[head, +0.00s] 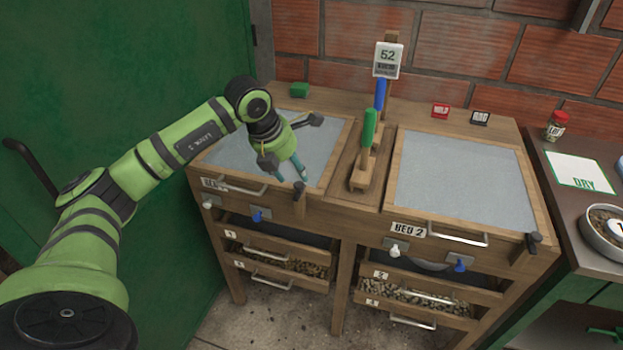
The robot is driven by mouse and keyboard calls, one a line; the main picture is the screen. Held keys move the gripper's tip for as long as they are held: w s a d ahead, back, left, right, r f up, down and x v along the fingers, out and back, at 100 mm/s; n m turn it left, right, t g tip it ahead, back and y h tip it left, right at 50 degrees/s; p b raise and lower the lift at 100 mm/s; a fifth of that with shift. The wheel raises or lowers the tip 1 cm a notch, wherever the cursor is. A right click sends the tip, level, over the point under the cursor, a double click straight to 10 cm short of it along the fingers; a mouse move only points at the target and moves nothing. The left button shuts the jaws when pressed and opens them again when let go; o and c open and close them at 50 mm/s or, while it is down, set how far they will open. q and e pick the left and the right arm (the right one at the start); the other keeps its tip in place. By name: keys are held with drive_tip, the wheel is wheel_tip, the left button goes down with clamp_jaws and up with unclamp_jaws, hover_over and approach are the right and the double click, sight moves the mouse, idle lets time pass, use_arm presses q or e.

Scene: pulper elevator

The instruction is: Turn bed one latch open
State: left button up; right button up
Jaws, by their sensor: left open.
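Bed one is the left wooden bed with a grey mesh top (235,148) and a partly hidden label (213,184). Its small black latch (298,191) sits at the right end of the bed's front edge. My left gripper (301,176) is open, with teal fingertips pointing down just above and behind the latch. I cannot tell whether a fingertip touches it. The fingers hold nothing that I can see. My right gripper is out of view.
Bed 2 (460,172) stands to the right, with its own black latch (533,241). Green and blue handles (369,128) rise between the beds. Drawers with beans (290,264) are below. A dark side table (560,165) is at right, a green door (120,70) at left.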

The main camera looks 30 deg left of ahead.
sight(298, 184)
use_arm(q)
drive_tip(key=shift+y, duration=0.3)
drive_tip(key=x, duration=0.2)
drive_tip(key=p+x, duration=0.1)
drive_tip(key=x, duration=0.1)
drive_tip(key=p+x, duration=0.1)
drive_tip(key=x, duration=0.1)
drive_tip(key=shift+w+a+f, duration=0.2)
drive_tip(key=shift+a+f, duration=0.05)
drive_tip(key=shift+a, duration=0.15)
drive_tip(key=shift+c, duration=0.4)
clamp_jaws()
